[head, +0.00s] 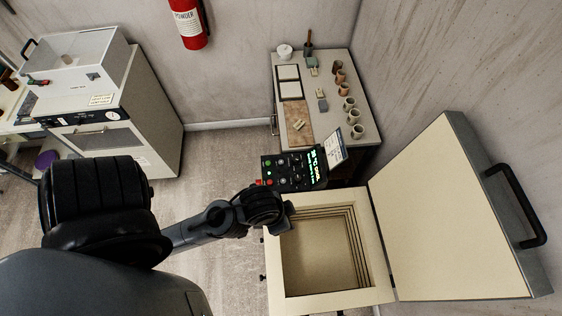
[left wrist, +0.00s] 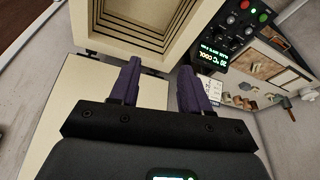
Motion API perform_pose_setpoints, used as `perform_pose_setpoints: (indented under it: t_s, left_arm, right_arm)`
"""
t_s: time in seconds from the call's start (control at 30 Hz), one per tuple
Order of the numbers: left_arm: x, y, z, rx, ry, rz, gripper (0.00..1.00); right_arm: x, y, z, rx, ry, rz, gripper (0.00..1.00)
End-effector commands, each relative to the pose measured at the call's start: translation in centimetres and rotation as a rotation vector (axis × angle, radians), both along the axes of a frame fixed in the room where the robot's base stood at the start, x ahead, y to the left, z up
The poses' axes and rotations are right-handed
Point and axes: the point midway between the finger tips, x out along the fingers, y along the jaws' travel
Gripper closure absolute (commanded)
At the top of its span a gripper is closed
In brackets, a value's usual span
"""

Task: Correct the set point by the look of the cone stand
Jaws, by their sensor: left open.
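The kiln (head: 384,280) stands open and its chamber looks empty; it also shows in the left wrist view (left wrist: 85,25). Its control box (head: 290,170) has green display text including "°C COOL", small knobs and red and green buttons. It also shows in the left wrist view (left wrist: 224,38). My left gripper (head: 285,213) is near the kiln's rim beside the control box. In the left wrist view its two purple fingers (left wrist: 160,78) are apart with nothing between them. I cannot tell for certain which small piece is the cone stand. My right gripper is not in view.
The kiln lid (head: 455,220) is swung up to the right. A printed card (head: 334,147) is by the control box. A bench (head: 335,65) behind holds several cups, tiles and small pieces on a brown board (head: 297,112). A white cabinet (head: 150,110) and a fire extinguisher (head: 188,25) are behind.

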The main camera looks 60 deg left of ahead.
Motion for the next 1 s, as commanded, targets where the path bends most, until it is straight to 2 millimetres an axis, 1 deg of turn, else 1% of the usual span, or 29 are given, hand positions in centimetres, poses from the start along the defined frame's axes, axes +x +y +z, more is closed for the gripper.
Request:
perform_pose_setpoints:
  t_s: [0.03, 0.2, 0.3, 1.0]
  left_arm:
    - [0.00, 0.01, 0.00, 0.000, 0.000, 0.000, 0.62]
    - [0.00, 0.10, -0.01, 0.004, 0.000, -0.003, 0.88]
    - [-0.01, 0.19, -0.02, 0.008, 0.000, -0.005, 1.00]
    - [-0.01, 0.18, -0.02, 0.007, 0.000, -0.004, 1.00]
  right_arm:
    - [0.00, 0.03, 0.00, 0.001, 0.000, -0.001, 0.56]
    - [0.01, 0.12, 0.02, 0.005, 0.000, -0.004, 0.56]
    - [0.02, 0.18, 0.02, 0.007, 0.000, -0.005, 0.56]
    - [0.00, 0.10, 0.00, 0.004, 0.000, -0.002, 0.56]
